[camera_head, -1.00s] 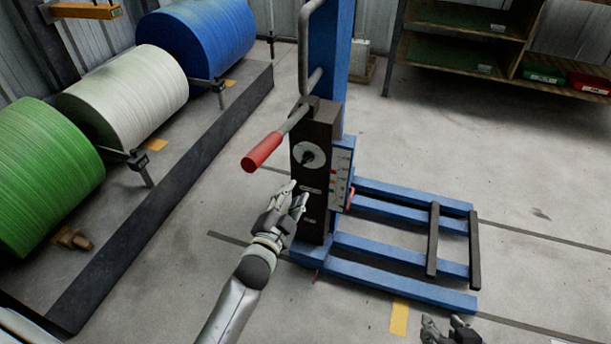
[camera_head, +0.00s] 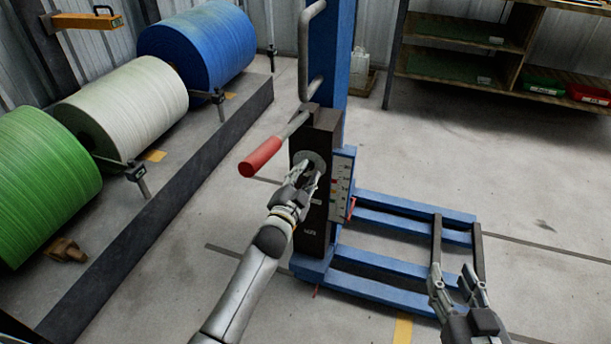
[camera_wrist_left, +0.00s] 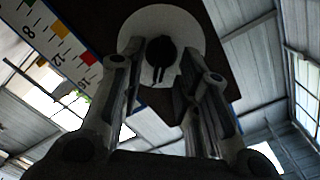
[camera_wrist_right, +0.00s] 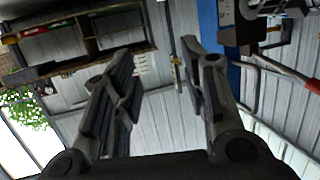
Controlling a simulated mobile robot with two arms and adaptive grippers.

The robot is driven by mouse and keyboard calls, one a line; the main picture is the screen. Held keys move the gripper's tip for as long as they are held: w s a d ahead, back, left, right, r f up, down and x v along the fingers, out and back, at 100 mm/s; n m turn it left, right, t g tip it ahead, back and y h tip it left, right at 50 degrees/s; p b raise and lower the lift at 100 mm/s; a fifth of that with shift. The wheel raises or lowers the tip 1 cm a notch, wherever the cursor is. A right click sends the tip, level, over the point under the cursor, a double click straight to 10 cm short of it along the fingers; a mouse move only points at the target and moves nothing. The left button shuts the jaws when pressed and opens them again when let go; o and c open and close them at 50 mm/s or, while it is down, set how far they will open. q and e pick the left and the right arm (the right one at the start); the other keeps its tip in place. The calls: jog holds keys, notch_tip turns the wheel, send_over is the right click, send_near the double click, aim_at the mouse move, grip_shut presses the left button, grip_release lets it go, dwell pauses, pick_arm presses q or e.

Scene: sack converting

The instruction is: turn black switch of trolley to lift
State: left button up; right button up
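The trolley is blue, with an upright mast (camera_head: 328,70) and a dark control box (camera_head: 317,215). The black switch (camera_wrist_left: 161,54) sits on a round pale dial (camera_wrist_left: 190,28) on the box in the left wrist view. In the head view my left gripper (camera_head: 308,172) is in front of the dial (camera_head: 306,157) and hides most of it. In the left wrist view its two fingers are apart, one on either side of the switch, with no clear contact. My right gripper (camera_head: 457,280) is open and empty, in front of the trolley's blue forks (camera_head: 400,292).
A lever with a red handle (camera_head: 262,156) sticks out left of the box, just above my left arm. A scale plate (camera_head: 342,184) is on the box's right side. Green, white (camera_head: 125,105) and blue rolls stand at left. Shelves (camera_head: 470,60) stand at the back right.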

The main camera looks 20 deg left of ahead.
pick_arm(q)
jog(key=shift+w, duration=0.55)
pick_arm(e)
jog(key=shift+w+a+r+t, duration=0.1)
jog(key=shift+r+t, duration=0.15)
jog(key=shift+r, duration=0.15)
jog(key=shift+w+a+r+t, duration=0.1)
jog(key=shift+r+t, duration=0.15)
jog(key=shift+r, duration=0.15)
pick_arm(q)
grip_shut()
pick_arm(e)
jog(key=shift+f, duration=0.1)
